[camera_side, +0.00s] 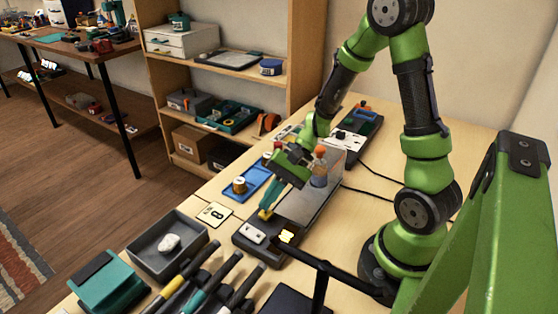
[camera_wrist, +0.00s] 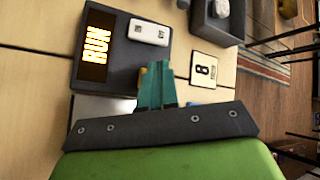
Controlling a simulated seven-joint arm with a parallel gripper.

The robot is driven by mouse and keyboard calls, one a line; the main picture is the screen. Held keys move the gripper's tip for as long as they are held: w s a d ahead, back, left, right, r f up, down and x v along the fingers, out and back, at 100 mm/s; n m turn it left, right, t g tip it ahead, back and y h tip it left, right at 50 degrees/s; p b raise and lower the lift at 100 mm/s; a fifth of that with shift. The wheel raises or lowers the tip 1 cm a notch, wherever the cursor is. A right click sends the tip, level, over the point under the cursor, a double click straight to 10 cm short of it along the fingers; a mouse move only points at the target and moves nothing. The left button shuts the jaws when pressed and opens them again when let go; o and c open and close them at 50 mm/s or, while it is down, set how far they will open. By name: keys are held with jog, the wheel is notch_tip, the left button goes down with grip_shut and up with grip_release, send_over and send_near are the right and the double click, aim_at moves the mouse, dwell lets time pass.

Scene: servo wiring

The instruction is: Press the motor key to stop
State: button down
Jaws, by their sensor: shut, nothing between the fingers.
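The dark control unit (camera_side: 275,254) stands on the table, with a lit display (camera_side: 288,236) that reads RUN in the wrist view (camera_wrist: 96,45). A white two-marked key (camera_side: 252,234) sits beside the display, and it also shows in the wrist view (camera_wrist: 148,31). My gripper (camera_side: 267,211) has its teal fingers shut and empty, pointing down over the unit, behind the white key in the side view. A small yellow part (camera_wrist: 142,76) shows at the fingertips, partly hidden by them. I cannot tell whether the fingers touch it.
A clear cover (camera_side: 318,200) stands on the unit's far part, close to my gripper. A blue tray (camera_side: 245,186), a card marked 8 (camera_side: 214,214) and a grey bin (camera_side: 166,247) with a white lump lie to the left. Several pen-like tools (camera_side: 205,290) are in front.

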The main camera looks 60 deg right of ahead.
aim_at(270, 211)
jog(key=shift+f, duration=0.95)
dwell(0.9)
jog(key=shift+r, duration=3.45)
